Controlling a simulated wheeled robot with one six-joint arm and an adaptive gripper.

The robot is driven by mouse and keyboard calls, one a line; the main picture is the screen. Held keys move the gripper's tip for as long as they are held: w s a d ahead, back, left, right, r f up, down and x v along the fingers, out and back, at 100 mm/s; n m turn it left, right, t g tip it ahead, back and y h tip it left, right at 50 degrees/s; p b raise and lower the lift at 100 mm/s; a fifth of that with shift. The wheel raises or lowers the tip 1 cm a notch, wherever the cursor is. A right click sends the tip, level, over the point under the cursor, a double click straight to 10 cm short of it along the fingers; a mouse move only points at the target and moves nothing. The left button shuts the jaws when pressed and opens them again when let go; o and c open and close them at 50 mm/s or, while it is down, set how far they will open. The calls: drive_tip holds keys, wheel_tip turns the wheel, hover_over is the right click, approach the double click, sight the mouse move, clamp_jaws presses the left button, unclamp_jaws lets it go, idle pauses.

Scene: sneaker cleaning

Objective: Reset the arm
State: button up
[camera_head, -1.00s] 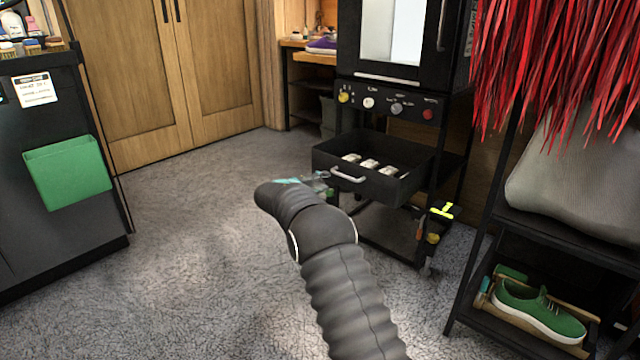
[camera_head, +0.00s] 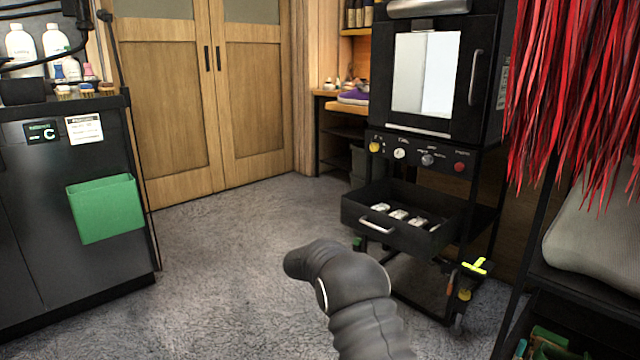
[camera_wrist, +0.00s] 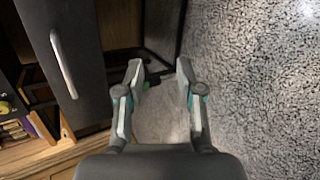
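My gripper (camera_wrist: 160,72) shows in the wrist view with its two fingers apart and nothing between them. It points down toward the grey carpet, beside the front of a black drawer (camera_wrist: 62,55) with a metal handle. In the head view my arm reaches up from the bottom, and its dark sleeve hides the gripper. The black drawer (camera_head: 360,215) stands open there under the black cabinet, with several pale items (camera_head: 400,214) in it.
A black cabinet (camera_head: 385,80) with a glass door and knobs stands above the drawer. A dark counter with a green bin (camera_head: 104,210) is at left. Red strands (camera_head: 570,90) hang over a shelf with a grey cushion (camera_head: 590,240) at right. Carpet between is clear.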

drive_tip(key=s+d+r+m+y+p, duration=0.2)
drive_tip(key=s+r, duration=0.7)
drive_tip(key=s, duration=0.8)
drive_tip(key=s+d+r+m+y+p, duration=0.1)
drive_tip(key=s+r+m+y+p, duration=0.3)
drive_tip(key=s+r, duration=0.6)
drive_tip(key=s+d+r+m+g+y+p, duration=0.1)
drive_tip(key=s+r, duration=0.8)
drive_tip(key=s, duration=1.7)
drive_tip(key=d+m+y+p, duration=0.1)
drive_tip(key=m+y+p, duration=0.1)
drive_tip(key=shift+d+r+y+p, duration=0.3)
drive_tip(key=shift+s+d, duration=0.1)
drive_tip(key=shift+d, duration=0.05)
